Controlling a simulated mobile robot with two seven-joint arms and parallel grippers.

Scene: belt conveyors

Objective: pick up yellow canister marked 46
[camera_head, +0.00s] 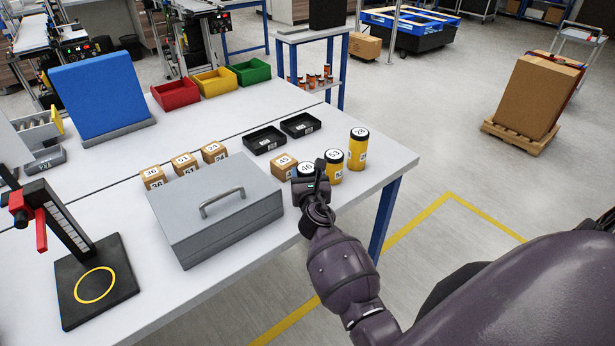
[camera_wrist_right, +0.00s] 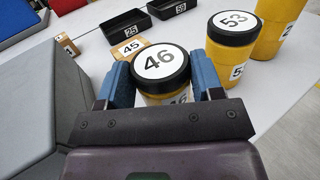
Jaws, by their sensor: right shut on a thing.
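The yellow canister marked 46 (camera_wrist_right: 160,68) has a black-rimmed white lid and stands upright between the two blue finger pads of my right gripper (camera_wrist_right: 162,85). In the head view the canister's lid (camera_head: 305,169) shows near the table's right front edge, with most of its body hidden behind my right gripper (camera_head: 311,188). The right gripper is shut on this canister. I cannot tell whether its base touches the table. A yellow canister marked 53 (camera_head: 334,167) stands just right of it, and one marked 28 (camera_head: 358,149) is farther back. My left gripper is not in view.
A grey metal box (camera_head: 215,215) with a handle stands close left of the gripper. A small carton marked 45 (camera_head: 284,167) sits just behind the held canister. Two black trays (camera_head: 265,140) lie farther back. The table's right edge drops off nearby.

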